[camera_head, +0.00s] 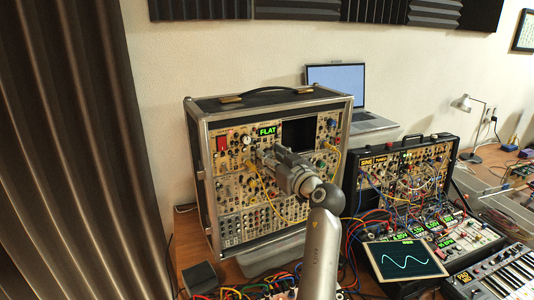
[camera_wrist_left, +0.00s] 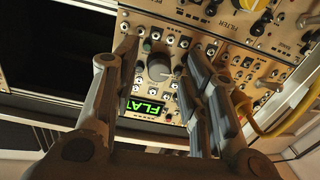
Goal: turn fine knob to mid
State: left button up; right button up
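A tall synth case (camera_head: 252,215) stands on the desk with a panel full of knobs and jacks. Its lit green display reads FLAT (camera_head: 267,131), also seen in the left wrist view (camera_wrist_left: 147,108). My left gripper (camera_head: 264,158) is in front of the upper panel and hides part of it. In the left wrist view, my left gripper (camera_wrist_left: 162,50) is open, its fingers either side of a round grey knob (camera_wrist_left: 159,68) with gaps visible. A small dark-green knob (camera_wrist_left: 147,45) sits beside it. I cannot read which knob is labelled fine. My right gripper is not in view.
A yellow cable (camera_head: 262,190) hangs across the panel near my gripper; one also shows in the left wrist view (camera_wrist_left: 247,113). A second synth case (camera_head: 405,175) with many patch cables, a small waveform screen (camera_head: 404,259) and a keyboard (camera_head: 505,275) stand to the right.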

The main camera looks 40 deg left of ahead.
pick_arm(q)
jog(key=shift+d+r, duration=0.1)
jog(key=shift+d, duration=0.1)
jog(key=shift+a, duration=0.1)
grip_shut()
jog(key=shift+m, duration=0.3)
